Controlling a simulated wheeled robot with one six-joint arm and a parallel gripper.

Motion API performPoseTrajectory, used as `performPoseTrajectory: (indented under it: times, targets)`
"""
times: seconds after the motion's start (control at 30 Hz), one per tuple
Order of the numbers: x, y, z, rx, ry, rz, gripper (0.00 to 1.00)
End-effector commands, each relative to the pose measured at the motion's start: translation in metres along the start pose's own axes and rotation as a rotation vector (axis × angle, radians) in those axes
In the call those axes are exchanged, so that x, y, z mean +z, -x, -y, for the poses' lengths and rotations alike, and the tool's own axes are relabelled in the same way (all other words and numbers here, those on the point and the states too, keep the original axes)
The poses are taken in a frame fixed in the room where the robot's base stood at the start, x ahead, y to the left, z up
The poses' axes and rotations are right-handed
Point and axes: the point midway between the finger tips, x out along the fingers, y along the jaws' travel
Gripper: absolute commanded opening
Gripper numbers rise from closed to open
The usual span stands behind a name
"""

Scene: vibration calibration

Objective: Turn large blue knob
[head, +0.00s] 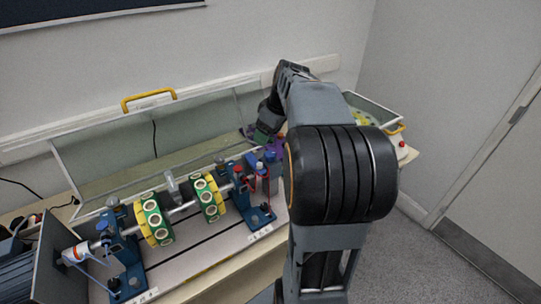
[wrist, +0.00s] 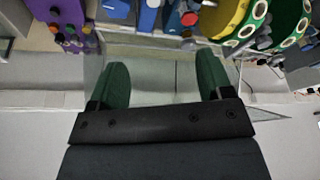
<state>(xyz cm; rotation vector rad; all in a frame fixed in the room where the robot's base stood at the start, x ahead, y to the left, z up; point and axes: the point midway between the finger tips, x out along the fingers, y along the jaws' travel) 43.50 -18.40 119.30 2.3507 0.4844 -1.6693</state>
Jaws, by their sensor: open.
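My gripper (wrist: 164,68) is open in the wrist view, with its two green fingers apart and nothing between them. In the head view its green end (head: 262,137) is above the back of the rig, at the rig's right part. Blue parts (wrist: 149,17) show at the top edge of the wrist view, beyond the fingertips and not touched by them. In the head view, blue knob-like parts (head: 249,159) sit on top of the right bearing stand, just below the gripper. Which one is the large blue knob I cannot tell.
The rig carries a shaft with yellow-green discs (head: 154,221). A clear cover with a yellow handle (head: 149,99) stands open behind it. A purple part (wrist: 57,25) is at the wrist view's top left. An open case (head: 375,106) stands behind my arm at right.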

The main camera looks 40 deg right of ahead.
Motion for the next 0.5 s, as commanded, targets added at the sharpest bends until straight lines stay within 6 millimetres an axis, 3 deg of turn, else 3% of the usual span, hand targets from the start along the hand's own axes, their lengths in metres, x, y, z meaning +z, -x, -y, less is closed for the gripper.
performPoseTrajectory:
  times: [0.03, 0.2, 0.37, 0.5]
  targets:
    - [0.006, -0.006, -0.022, -0.013, 0.022, -0.007, 0.73]
    - [0.018, -0.01, -0.065, -0.034, 0.103, -0.04, 0.73]
    - [0.023, -0.02, -0.079, -0.041, 0.132, -0.053, 0.73]
    - [0.023, -0.042, -0.078, -0.042, 0.135, -0.052, 0.73]
